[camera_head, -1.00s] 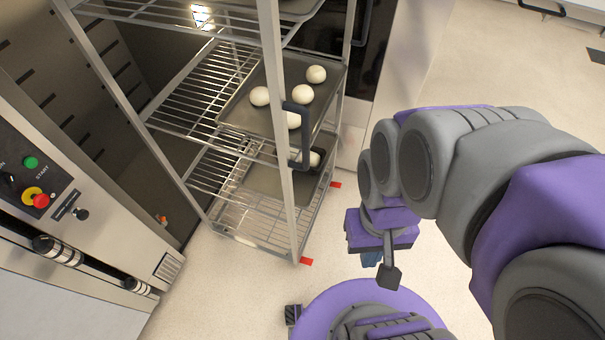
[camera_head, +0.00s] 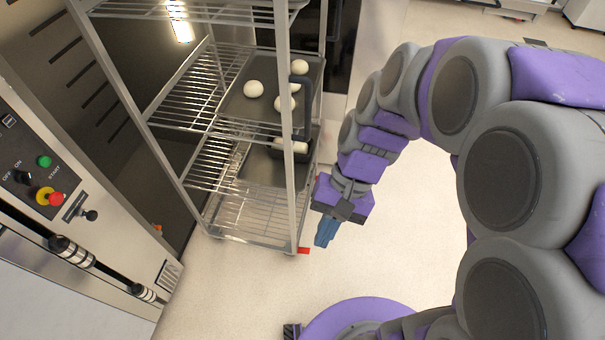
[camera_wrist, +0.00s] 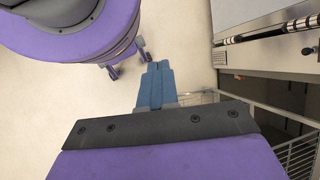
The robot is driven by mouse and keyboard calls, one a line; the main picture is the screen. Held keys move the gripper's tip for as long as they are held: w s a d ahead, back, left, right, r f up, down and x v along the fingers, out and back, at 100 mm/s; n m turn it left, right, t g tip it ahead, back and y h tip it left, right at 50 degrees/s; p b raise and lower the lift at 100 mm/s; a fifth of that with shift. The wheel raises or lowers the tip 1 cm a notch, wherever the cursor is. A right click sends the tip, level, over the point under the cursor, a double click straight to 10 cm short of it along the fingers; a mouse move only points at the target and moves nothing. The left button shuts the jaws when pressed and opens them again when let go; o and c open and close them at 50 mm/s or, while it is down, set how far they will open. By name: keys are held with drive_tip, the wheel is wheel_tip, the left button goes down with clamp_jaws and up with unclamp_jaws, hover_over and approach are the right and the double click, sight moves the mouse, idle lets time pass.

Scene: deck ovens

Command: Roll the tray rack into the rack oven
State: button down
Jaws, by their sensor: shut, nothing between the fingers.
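The tray rack (camera_head: 289,205) is a tall metal frame with wire shelves. It stands upright at the mouth of the rack oven (camera_head: 125,85), whose dark chamber is behind and left of it. A tray (camera_head: 237,106) with several white dough balls sits on its middle shelf, and another tray is lower. A dark handle (camera_head: 306,105) is on the rack's near right post. My gripper (camera_head: 325,233) is shut and empty, low to the right of the rack and apart from it. In the wrist view, its blue fingers (camera_wrist: 155,85) are together, and part of the rack (camera_wrist: 270,115) shows at lower right.
The oven's control panel (camera_head: 40,180) with green, red and yellow buttons is at left, above a long bar handle (camera_head: 90,257). Pale floor (camera_head: 400,250) is clear to the right.

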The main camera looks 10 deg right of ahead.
drive_tip(key=w+a+f+m+t+y+p, duration=0.1)
drive_tip(key=w+f+m+y, duration=0.35)
drive_tip(key=w, duration=0.65)
drive_tip(key=w+f+m+y, duration=0.4)
drive_tip(key=w+y, duration=0.1)
drive_tip(key=w, duration=0.6)
drive_tip(key=w+d+f+m+t+y, duration=0.3)
drive_tip(key=w+d+f+m+t, duration=0.15)
drive_tip(key=w+d+f, duration=0.2)
drive_tip(key=m+t+p, duration=0.1)
drive_tip(key=m+t, duration=0.4)
drive_tip(key=m, duration=0.1)
approach(293, 168)
drive_tip(key=shift+g+y, duration=0.25)
drive_tip(key=b+x, duration=0.1)
drive_tip(key=x, duration=0.5)
drive_tip(key=shift+w+f, duration=0.15)
drive_tip(key=shift+w, duration=0.05)
drive_tip(key=shift+w+a, duration=0.2)
drive_tip(key=shift+a, duration=0.3)
